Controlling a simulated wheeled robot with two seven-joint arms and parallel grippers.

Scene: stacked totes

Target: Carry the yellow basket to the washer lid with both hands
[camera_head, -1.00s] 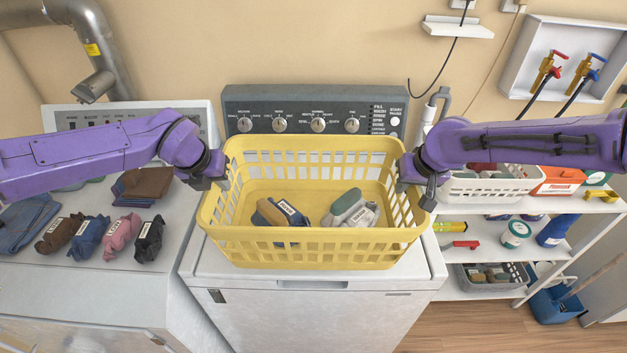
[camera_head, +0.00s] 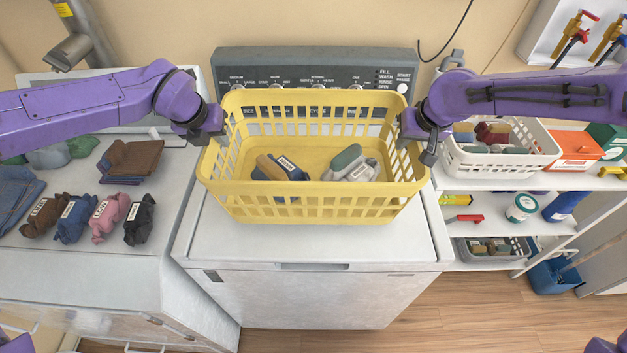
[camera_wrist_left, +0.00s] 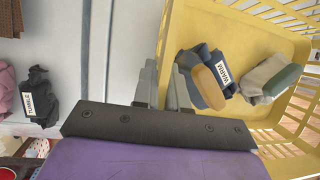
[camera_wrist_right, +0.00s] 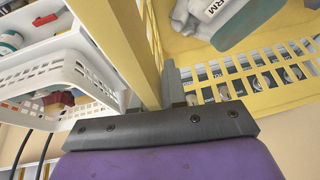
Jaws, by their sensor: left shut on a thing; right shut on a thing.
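The yellow basket (camera_head: 310,207) is over the white washer lid (camera_head: 300,245), in front of the dark control panel. It looks level; I cannot tell whether its bottom touches the lid. Inside lie two labelled cloth bundles, a dark blue one with a tan piece (camera_head: 280,168) and a grey one with a green piece (camera_head: 350,165). My left gripper (camera_head: 220,130) is shut on the basket's left side wall, and my right gripper (camera_head: 408,130) on its right side wall. The wrist views show the left fingers (camera_wrist_left: 172,88) and right fingers (camera_wrist_right: 172,85) at the yellow walls.
The control panel (camera_head: 300,65) stands close behind the basket. At left, a second white machine (camera_head: 90,240) carries several labelled bundles and folded clothes. At right, a shelf holds a white basket (camera_head: 500,160) and an orange box (camera_head: 573,146). A bare lid strip shows in front.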

